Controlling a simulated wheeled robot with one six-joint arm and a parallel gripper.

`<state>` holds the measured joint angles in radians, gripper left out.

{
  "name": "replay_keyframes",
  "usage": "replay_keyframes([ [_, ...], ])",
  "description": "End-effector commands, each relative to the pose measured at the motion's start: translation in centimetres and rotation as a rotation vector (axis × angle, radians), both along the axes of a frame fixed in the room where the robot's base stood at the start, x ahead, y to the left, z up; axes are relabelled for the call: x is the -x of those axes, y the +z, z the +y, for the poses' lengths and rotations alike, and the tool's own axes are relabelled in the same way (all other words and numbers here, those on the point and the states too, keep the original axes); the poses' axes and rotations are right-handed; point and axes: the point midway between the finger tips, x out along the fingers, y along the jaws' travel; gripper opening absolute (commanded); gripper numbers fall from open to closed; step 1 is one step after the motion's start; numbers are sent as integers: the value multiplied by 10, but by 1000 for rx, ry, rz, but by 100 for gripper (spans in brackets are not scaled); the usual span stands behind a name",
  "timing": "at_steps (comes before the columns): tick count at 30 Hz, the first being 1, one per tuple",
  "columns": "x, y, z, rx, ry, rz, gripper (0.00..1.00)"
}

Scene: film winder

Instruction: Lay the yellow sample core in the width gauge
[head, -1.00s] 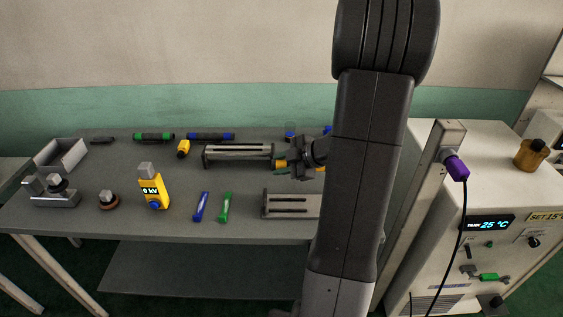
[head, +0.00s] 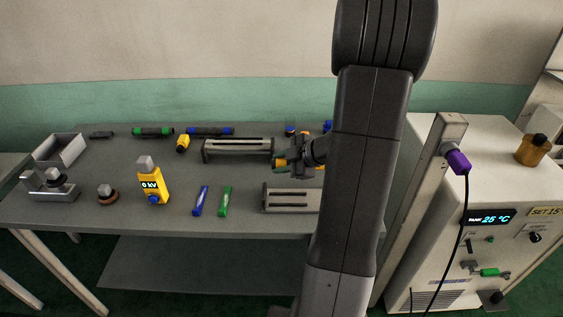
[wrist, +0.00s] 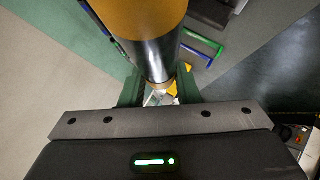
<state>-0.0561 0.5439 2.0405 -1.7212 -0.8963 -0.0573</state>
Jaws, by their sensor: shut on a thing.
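The yellow sample core (wrist: 150,55) has a dark middle and orange-yellow ends. My gripper (wrist: 160,88) is shut on its dark middle between two green fingers. In the head view my gripper (head: 300,157) is above the table's middle right, with one yellow core end (head: 281,163) showing on its left. My arm hides much of the area right of it. Two grey slotted fixtures stand on the table, one at the back (head: 238,147) just left of my gripper and one at the front (head: 290,200). I cannot tell for sure which is the width gauge.
A green-ended core (head: 153,132) and a blue-ended core (head: 210,132) lie at the back. A white machine (head: 480,170) stands right of my arm.

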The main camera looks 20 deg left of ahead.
Motion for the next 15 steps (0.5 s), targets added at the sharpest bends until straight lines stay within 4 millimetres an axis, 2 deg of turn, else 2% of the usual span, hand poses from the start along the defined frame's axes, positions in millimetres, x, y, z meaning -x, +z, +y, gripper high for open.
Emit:
replay_keyframes([
  [1,0,-15,0,0,0,0,6],
  [6,0,-38,0,0,0,0,6],
  [15,0,-39,0,0,1,-1,6],
])
